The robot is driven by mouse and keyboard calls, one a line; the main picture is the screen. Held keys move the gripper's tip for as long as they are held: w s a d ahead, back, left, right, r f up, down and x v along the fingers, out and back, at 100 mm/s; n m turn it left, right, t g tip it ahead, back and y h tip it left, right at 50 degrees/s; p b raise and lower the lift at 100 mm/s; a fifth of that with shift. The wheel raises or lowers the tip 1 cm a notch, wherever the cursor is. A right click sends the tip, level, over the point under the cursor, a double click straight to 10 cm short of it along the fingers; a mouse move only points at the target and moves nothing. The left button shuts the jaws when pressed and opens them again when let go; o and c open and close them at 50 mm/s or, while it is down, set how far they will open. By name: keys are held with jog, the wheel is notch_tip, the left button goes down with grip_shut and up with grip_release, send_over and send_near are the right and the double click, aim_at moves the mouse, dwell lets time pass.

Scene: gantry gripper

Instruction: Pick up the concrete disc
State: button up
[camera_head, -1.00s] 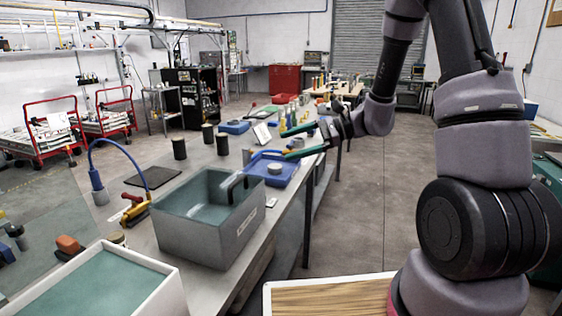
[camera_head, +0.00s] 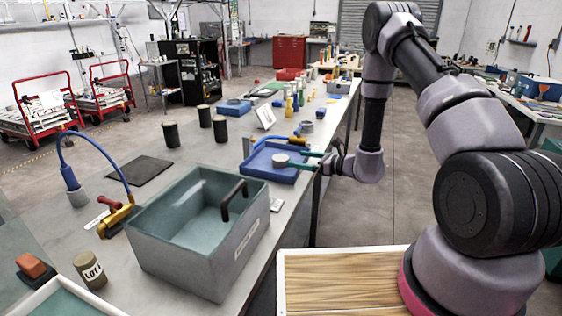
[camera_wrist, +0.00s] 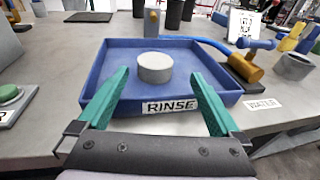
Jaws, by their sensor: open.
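The concrete disc (camera_wrist: 156,67) is a short, pale grey cylinder. It lies in a shallow blue tray (camera_wrist: 93,96) with a "RINSE" label on its front wall. In the head view the disc (camera_head: 281,160) shows in the blue tray (camera_head: 283,178) on the long bench. My gripper (camera_wrist: 158,85) has two green fingers, spread apart and empty. They reach over the tray's front wall, with the disc ahead and roughly centred between them. In the head view my gripper (camera_head: 311,160) comes in from the right, close to the disc.
A grey basin (camera_head: 170,249) with a dark handle stands on the bench nearer me. A yellow and blue tap (camera_wrist: 246,68) and a grey ring-like cup (camera_wrist: 292,67) stand right of the tray. Dark cylinders (camera_head: 220,129) stand behind it. The aisle floor right of the bench is clear.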

aim_at(281, 157)
jog(key=x, duration=0.5)
jog(key=shift+s+a+f, duration=0.1)
jog(key=shift+a, duration=0.4)
jog(key=c, duration=1.5)
